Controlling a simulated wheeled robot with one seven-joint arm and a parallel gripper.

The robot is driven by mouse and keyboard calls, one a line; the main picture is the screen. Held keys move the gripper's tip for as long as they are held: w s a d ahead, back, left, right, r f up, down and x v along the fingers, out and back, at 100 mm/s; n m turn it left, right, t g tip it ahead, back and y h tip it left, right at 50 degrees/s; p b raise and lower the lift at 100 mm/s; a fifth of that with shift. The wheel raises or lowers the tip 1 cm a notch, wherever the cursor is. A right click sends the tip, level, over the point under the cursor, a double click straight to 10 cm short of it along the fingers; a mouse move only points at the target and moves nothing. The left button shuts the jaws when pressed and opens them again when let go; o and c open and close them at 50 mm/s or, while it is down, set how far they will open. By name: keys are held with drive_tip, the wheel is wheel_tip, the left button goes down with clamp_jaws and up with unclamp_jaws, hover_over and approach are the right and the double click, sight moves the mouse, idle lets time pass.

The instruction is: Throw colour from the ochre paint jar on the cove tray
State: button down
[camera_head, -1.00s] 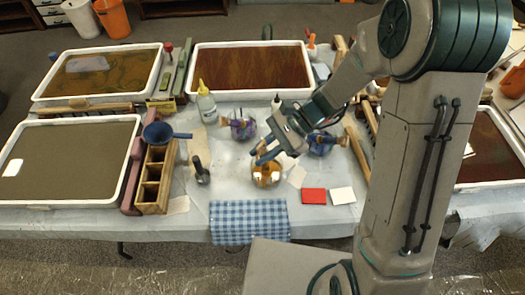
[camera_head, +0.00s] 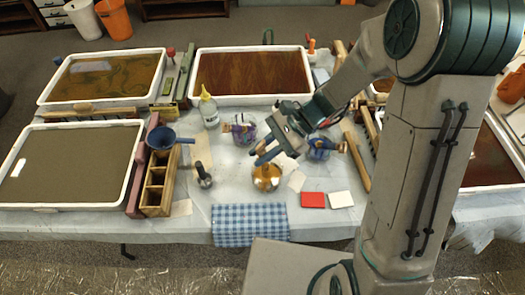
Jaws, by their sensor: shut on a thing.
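The ochre paint jar (camera_head: 266,183) is a small round orange-brown pot on the pale table, near the blue checked cloth. My gripper (camera_head: 263,157) points down right over its mouth. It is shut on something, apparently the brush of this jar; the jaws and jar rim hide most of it. Shallow white-rimmed trays stand around: a grey-brown one (camera_head: 139,166) at front left, a green-ochre swirled one (camera_head: 43,99) at back left, a red-brown one (camera_head: 196,73) at back centre, and another red-brown one (camera_head: 490,187) at right, partly behind my arm. No label shows which is cove.
A purple jar (camera_head: 243,134) and a blue jar (camera_head: 318,154) with brushes stand close by. Red (camera_head: 313,200) and white (camera_head: 341,199) squares lie right.

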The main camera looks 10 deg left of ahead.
sight(260, 145)
drive_tip(key=shift+s+a+r+p, duration=0.1)
drive_tip(key=shift+s+r+p, duration=0.1)
drive_tip(key=shift+r+p, duration=0.6)
drive_tip(key=shift+s+r+p, duration=0.2)
drive_tip(key=shift+r+p, duration=0.3)
drive_tip(key=shift+r, duration=0.5)
drive_tip(key=shift+s+a+r+p, duration=0.1)
drive_tip(key=shift+s+r+p, duration=0.1)
drive_tip(key=shift+r+p, duration=0.6)
drive_tip(key=shift+r, duration=0.15)
wheel_tip(260, 145, up, 4)
drive_tip(key=p, duration=0.3)
